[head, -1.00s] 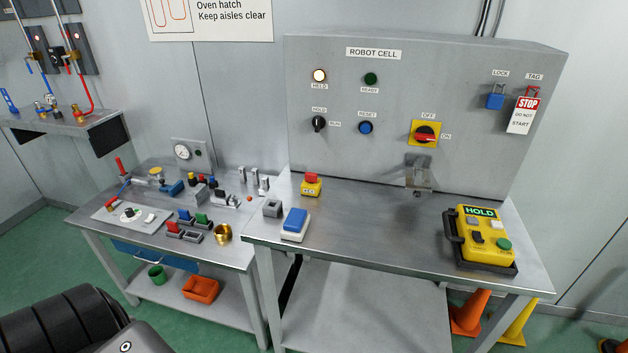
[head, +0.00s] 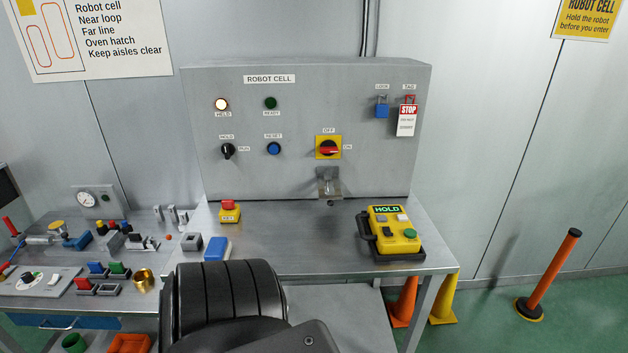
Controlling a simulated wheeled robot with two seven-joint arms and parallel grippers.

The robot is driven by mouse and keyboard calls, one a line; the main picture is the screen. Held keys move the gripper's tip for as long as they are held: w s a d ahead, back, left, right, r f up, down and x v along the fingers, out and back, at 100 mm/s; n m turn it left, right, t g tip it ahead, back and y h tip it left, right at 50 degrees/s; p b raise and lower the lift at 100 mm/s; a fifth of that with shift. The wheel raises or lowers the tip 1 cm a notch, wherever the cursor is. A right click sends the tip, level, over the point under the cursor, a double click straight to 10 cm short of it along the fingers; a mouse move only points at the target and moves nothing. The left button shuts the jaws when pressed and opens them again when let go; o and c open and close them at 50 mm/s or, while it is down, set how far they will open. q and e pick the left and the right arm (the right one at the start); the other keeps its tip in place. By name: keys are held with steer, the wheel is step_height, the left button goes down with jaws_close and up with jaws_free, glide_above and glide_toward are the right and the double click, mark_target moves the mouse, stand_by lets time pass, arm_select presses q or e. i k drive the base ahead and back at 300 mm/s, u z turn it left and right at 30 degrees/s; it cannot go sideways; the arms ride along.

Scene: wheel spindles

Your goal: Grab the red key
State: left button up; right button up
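The red key appears to be the red-topped piece (head: 228,204) in a small yellow block (head: 229,216) with a tiny label that seems to read KEY. It stands upright at the left back of the robot cell bench, against the foot of the grey panel. Neither gripper shows in the head view. A thick black ribbed link of one of my arms rises at the bottom centre, in front of the bench's left front edge. It is below the red key and apart from it in the picture.
On the bench (head: 300,245) are a grey block (head: 191,242), a blue-topped box (head: 216,249) and a yellow HOLD pendant (head: 392,232). The panel (head: 300,110) carries a red-yellow switch (head: 328,148), blue lock (head: 382,109) and STOP tag (head: 407,120). The bench middle is clear.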

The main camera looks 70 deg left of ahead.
mark_target(229, 205)
steer(key=z, duration=0.35)
steer(key=i, duration=0.95)
steer(key=u, duration=2.25)
